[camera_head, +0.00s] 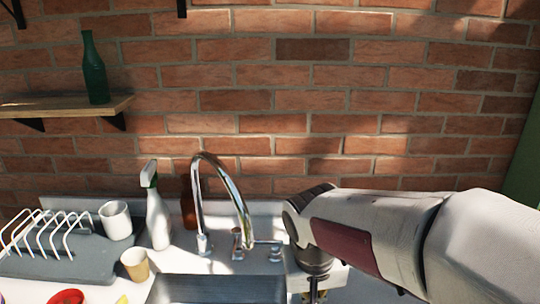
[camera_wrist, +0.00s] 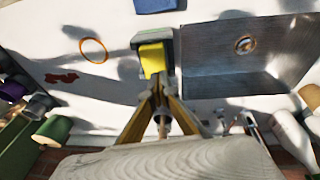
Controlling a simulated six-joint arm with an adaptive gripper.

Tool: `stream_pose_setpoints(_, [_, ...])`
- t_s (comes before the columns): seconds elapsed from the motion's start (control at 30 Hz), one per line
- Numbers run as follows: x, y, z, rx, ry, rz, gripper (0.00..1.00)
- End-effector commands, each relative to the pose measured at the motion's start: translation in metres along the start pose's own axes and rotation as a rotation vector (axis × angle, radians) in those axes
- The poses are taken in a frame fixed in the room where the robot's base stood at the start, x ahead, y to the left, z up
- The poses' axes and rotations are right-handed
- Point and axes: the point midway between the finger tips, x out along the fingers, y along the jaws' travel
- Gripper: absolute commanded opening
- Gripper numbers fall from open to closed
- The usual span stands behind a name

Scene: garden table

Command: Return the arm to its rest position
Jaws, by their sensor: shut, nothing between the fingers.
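My arm reaches in from the right edge of the head view, over the counter to the right of the sink. My gripper (camera_head: 315,290) points down at the end of the arm, and its tips are cut off by the bottom edge. In the wrist view my gripper (camera_wrist: 158,85) has its fingers drawn together, shut with nothing held. A yellow and grey-green block (camera_wrist: 153,60) shows just past the tips. I cannot tell how far below them it lies.
The sink (camera_head: 215,290) and tall curved faucet (camera_head: 243,205) stand left of my arm. A white spray bottle (camera_head: 158,215), brown bottle (camera_head: 188,205), white mug (camera_head: 115,220), tan cup (camera_head: 135,265) and dish rack (camera_head: 40,235) are farther left. A brick wall (camera_head: 330,130) closes the back.

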Motion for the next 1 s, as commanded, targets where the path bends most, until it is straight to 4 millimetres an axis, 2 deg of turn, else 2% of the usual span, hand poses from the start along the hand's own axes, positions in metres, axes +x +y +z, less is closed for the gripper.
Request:
stream_pose_setpoints(0.4, [-0.029, 0.030, 0.062, -0.073, 0.036, -0.058, 0.00])
stream_pose_setpoints(1.0, [-0.056, 0.059, 0.134, -0.021, 0.155, -0.099, 0.00])
